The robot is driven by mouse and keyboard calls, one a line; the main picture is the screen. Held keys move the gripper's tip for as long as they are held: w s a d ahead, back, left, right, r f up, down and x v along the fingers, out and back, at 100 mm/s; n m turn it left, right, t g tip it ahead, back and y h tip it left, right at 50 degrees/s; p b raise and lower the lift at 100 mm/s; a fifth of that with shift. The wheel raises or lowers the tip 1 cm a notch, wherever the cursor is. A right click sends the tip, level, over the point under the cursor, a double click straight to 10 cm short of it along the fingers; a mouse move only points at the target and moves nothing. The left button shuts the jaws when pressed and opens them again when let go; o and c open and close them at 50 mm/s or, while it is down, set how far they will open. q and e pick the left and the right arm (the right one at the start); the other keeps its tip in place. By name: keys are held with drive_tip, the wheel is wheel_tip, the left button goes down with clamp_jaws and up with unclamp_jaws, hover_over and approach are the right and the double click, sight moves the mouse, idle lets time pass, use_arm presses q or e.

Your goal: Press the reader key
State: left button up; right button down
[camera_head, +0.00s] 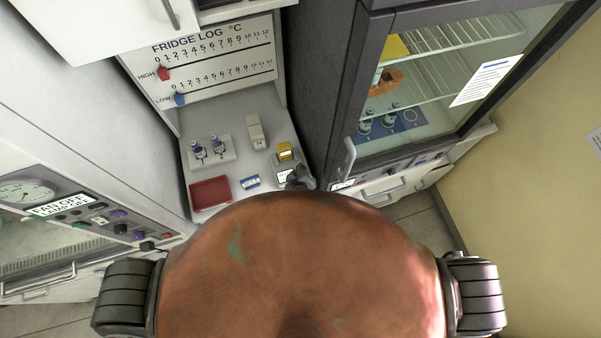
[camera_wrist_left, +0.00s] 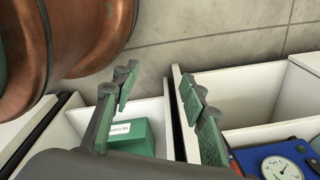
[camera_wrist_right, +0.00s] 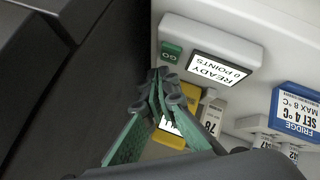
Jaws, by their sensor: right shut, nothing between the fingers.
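The reader is a white box (camera_wrist_right: 248,38) with a screen saying READY, 0 POINTS in the right wrist view. Its green key marked GO (camera_wrist_right: 171,52) sits to the left of the screen. My right gripper (camera_wrist_right: 164,76) is shut and empty, its fingertips just below the key in that picture; I cannot tell their height above it. In the head view the right gripper (camera_head: 299,178) is beside the reader's screen (camera_head: 284,176), and the key is hidden. My left gripper (camera_wrist_left: 158,88) is open and empty above open drawers, away from the reader.
A yellow device (camera_head: 284,151), a blue-and-white FRIDGE label (camera_head: 250,182), a red tray (camera_head: 209,193) and a rack of vials (camera_head: 208,150) share the bench. The dark fridge side (camera_head: 318,90) rises close to the right gripper. A green box (camera_wrist_left: 130,136) lies in a drawer.

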drive_tip(key=shift+f, duration=0.1)
use_arm(q)
drive_tip(key=shift+w, duration=0.95)
drive_tip(key=shift+s, duration=0.35)
use_arm(e)
drive_tip(key=shift+f, duration=0.15)
drive_tip(key=shift+f, duration=0.25)
use_arm(q)
drive_tip(key=shift+f, duration=0.2)
use_arm(e)
drive_tip(key=shift+f, duration=0.4)
idle(0.4)
use_arm(q)
drive_tip(key=shift+r, duration=0.1)
drive_tip(key=shift+r+p, duration=0.75)
drive_tip(key=shift+r, duration=0.1)
use_arm(e)
drive_tip(key=shift+r, duration=0.8)
